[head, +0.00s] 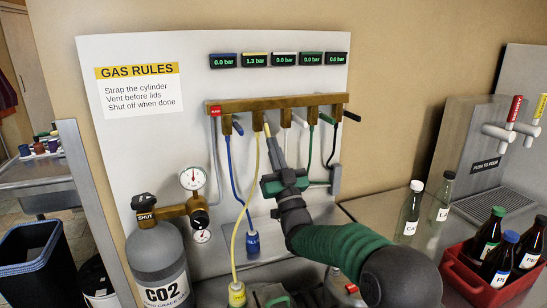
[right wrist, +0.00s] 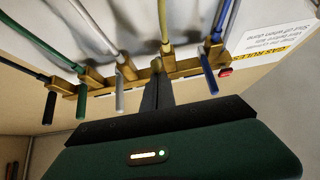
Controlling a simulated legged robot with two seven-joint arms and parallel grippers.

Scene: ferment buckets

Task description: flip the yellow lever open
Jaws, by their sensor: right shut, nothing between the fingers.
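The yellow lever (head: 267,130) is on the brass manifold (head: 285,103) on the panel, between the blue lever (head: 237,127) and the white lever (head: 299,121). My right gripper (head: 271,143) is shut and empty, its fingertips at or just below the yellow lever; I cannot tell if they touch. In the right wrist view, my shut fingers (right wrist: 157,82) reach up to the manifold (right wrist: 140,72) and mostly hide the yellow lever, below the yellow hose (right wrist: 164,25). The yellow display (head: 255,60) reads 1.3 bar; the other displays read 0.0. My left gripper is not in view.
The green lever (head: 327,118) and black lever (head: 351,115) are further right on the manifold. A CO2 cylinder (head: 160,262) with gauges stands at left. Bottles (head: 410,212) and a red crate (head: 457,270) of dark bottles are at right. Hoses hang around my arm.

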